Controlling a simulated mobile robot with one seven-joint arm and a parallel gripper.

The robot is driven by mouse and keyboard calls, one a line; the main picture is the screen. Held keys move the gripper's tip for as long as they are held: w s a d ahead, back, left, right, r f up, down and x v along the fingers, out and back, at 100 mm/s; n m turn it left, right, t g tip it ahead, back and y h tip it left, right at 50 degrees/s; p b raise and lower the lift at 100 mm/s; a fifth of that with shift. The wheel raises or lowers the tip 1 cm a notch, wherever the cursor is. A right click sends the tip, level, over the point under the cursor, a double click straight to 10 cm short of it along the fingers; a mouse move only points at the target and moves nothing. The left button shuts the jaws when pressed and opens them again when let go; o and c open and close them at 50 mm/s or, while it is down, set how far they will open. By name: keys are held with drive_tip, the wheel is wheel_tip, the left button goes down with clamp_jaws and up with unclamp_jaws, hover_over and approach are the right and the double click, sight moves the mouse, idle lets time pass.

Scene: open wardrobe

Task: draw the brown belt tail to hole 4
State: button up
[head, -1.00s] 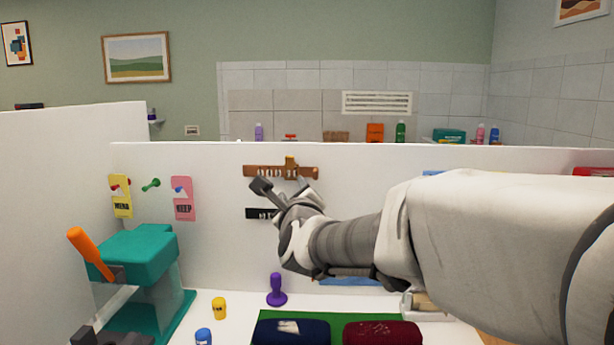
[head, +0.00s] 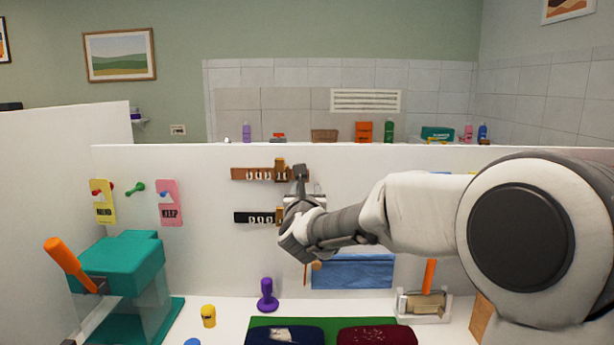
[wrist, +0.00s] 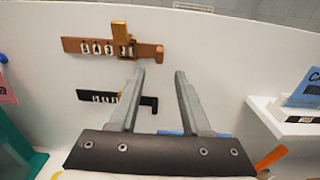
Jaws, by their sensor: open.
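The brown belt (head: 250,174) is mounted flat on the white back panel, with a row of white-marked holes and a gold-brown buckle block near its right end. In the wrist view the brown belt (wrist: 85,46) shows at the upper left, its tail end (wrist: 152,51) sticking out right of the buckle (wrist: 125,42). A black belt (head: 255,217) hangs below it, also in the wrist view (wrist: 100,97). My gripper (head: 302,178) is in front of the panel near the brown belt's right end, hiding part of it. In the wrist view my gripper (wrist: 160,75) is open and empty, fingers below the tail.
Left are a teal press (head: 120,265) with an orange handle, and yellow (head: 102,201) and pink (head: 169,203) tags. Below are a purple stamp (head: 267,296), dark blue and maroon pads, and a blue cloth (head: 352,271). A shelf (wrist: 285,125) stands right in the wrist view.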

drive_tip(key=w+p, duration=0.2)
drive_tip(key=w, duration=0.8)
clamp_jaws()
idle(1.3)
